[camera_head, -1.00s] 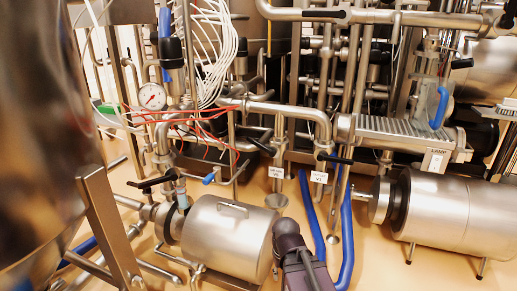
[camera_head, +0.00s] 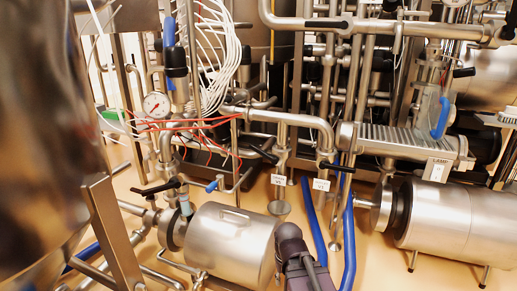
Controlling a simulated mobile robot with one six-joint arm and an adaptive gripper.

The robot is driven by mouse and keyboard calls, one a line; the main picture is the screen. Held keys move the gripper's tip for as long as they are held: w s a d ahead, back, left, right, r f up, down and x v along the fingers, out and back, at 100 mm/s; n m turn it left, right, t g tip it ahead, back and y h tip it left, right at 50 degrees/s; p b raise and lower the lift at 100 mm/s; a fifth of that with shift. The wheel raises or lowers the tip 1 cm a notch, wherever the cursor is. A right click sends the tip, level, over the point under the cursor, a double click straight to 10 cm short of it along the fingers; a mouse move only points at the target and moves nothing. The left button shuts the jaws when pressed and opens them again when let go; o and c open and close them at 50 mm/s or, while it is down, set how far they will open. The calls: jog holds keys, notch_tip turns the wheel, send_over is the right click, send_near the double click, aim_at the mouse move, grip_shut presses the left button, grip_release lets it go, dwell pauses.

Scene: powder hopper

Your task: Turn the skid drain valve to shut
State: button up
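Several valve handles show, and I cannot tell for sure which one is the skid drain valve. A black lever (camera_head: 263,154) slants down to the right on an upright pipe, above a small white tag (camera_head: 278,180) too blurred to read. A second black lever (camera_head: 337,167) lies nearly level, tipped slightly down to the right, above a tag that seems to read V2 (camera_head: 321,185). At the left, another black lever (camera_head: 156,188) and a blue-tipped handle (camera_head: 212,185) sit above the steel motor. My dark arm link rises from the bottom edge; my gripper is not visible.
A steel motor (camera_head: 232,244) stands low at centre left and a larger steel cylinder (camera_head: 445,217) at right. Blue hoses (camera_head: 348,240) run down between them. A blurred steel vessel (camera_head: 35,120) fills the left edge. Bare tan floor (camera_head: 385,265) shows at the lower right.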

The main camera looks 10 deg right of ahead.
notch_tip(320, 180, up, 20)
jog(key=p, duration=1.9)
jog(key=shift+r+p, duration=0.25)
jog(key=shift+p, duration=0.05)
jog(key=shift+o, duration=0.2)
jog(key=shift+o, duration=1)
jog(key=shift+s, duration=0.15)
